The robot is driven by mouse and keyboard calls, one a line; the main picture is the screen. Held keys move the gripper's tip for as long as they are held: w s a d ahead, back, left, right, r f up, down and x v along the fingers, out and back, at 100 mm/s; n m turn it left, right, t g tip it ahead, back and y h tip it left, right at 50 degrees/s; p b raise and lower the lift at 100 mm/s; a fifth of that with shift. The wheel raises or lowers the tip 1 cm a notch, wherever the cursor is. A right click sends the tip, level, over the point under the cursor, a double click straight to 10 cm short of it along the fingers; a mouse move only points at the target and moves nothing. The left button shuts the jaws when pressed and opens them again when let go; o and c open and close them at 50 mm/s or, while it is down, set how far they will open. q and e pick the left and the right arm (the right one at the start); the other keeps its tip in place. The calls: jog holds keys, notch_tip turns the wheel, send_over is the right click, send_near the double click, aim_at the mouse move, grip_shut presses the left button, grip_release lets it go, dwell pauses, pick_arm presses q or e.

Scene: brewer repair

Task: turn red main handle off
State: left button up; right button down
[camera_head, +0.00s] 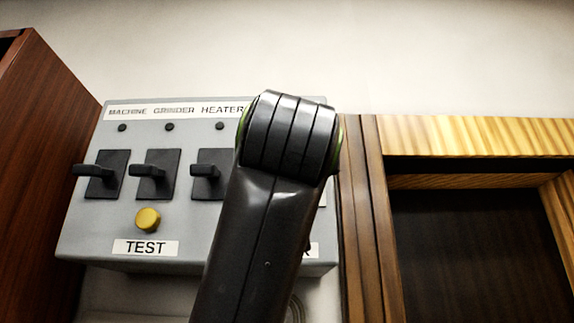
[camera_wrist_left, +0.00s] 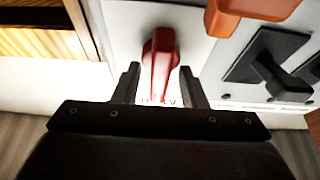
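In the left wrist view the red main handle (camera_wrist_left: 161,60) stands out from a pale plate on the panel. My left gripper (camera_wrist_left: 159,75) is open, with one finger on each side of the handle's narrow end. Gaps show between the handle and the fingers; whether they touch at depth I cannot tell. In the head view the grey control panel (camera_head: 112,218) is on the wall, and my dark arm covers its right part, so the red handle is hidden there. My right gripper is in neither view.
Black switches (camera_head: 107,174) sit in a row on the panel, above a yellow button (camera_head: 148,219) and a TEST label. An orange part (camera_wrist_left: 255,8) and a black switch (camera_wrist_left: 270,62) are close beside the left gripper. A wooden cabinet (camera_head: 38,130) flanks the panel's left.

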pick_arm(q)
jog(key=shift+s+r, duration=0.1)
jog(key=shift+s, duration=0.3)
jog(key=shift+c, duration=1)
grip_shut()
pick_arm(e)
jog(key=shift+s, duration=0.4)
